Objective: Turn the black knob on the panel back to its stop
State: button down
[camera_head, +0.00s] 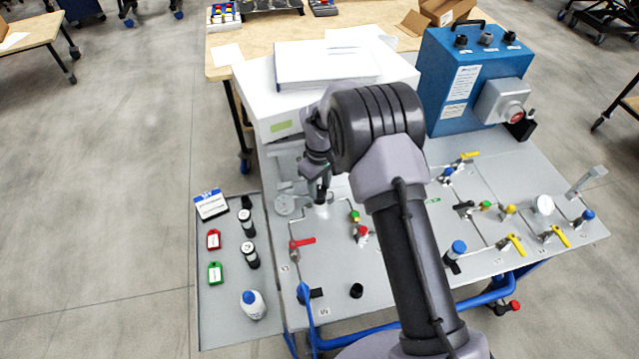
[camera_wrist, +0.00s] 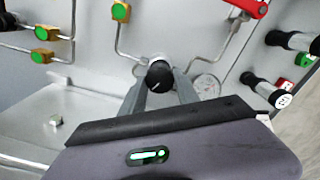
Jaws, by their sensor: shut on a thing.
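The black knob (camera_wrist: 159,75) with a white pointer line stands on the grey panel (camera_head: 335,270), at the middle of the wrist view. My gripper (camera_wrist: 160,84) is shut on it, with one grey finger on each side. The white line points up and to the right in that view. In the head view my gripper (camera_head: 321,190) reaches down to the panel's upper left part, and my arm and fingers hide most of the knob there.
A red lever valve (camera_head: 302,242) and pipes with green-topped fittings (camera_wrist: 120,11) are close by. A round gauge (camera_wrist: 206,86) sits beside the knob. A side tray (camera_head: 225,320) holds vials, tags and a bottle. A white box (camera_head: 270,95) and blue unit (camera_head: 440,80) stand behind.

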aim_at(320, 190)
jog(key=n+p, duration=0.1)
jog(key=n, duration=0.3)
jog(key=shift+n, duration=0.4)
dwell(0.4)
jog(key=c, duration=0.9)
grip_release()
notch_tip(320, 190, up, 17)
jog(key=p, duration=0.3)
jog(key=shift+r+p, duration=0.2)
jog(key=shift+p, duration=0.2)
